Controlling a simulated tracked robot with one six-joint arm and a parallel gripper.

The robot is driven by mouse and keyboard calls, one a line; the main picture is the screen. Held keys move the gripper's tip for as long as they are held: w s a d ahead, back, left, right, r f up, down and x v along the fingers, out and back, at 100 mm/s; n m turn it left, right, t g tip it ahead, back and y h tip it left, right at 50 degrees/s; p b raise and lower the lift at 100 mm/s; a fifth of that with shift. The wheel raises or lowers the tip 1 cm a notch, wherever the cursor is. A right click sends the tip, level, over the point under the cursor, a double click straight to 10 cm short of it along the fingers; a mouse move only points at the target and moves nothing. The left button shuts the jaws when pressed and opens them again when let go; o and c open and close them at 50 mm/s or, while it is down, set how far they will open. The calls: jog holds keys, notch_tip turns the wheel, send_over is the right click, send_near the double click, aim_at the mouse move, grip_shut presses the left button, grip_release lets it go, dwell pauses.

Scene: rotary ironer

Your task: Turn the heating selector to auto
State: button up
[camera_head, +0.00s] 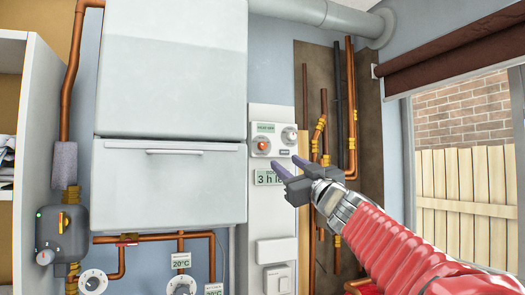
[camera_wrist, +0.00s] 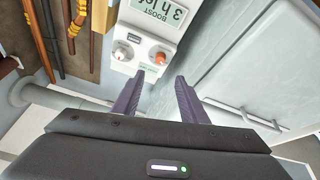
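A white control panel (camera_head: 270,215) on the wall carries two round knobs. One is an orange-red knob (camera_head: 263,145), which also shows in the wrist view (camera_wrist: 160,57). The other is a pale grey knob (camera_head: 289,135), also in the wrist view (camera_wrist: 121,53). The small labels are too blurred to tell surely which is the heating selector or where it points. A display (camera_head: 268,177) below reads BOOST and 3 h. My gripper (camera_head: 282,158) is in front of the panel, just below the knobs in the head view. Its two fingers (camera_wrist: 160,76) are apart and empty.
A large white boiler casing (camera_head: 172,185) with a bar handle stands left of the panel. Copper pipes (camera_head: 350,110) run up the wall at right. A window with a dark blind (camera_head: 455,55) is at right.

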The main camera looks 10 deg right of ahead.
aim_at(264, 147)
jog(key=shift+w, duration=0.1)
jog(key=shift+x, duration=6.85)
jog(key=shift+a+f, duration=0.1)
jog(key=shift+a, duration=0.05)
grip_shut()
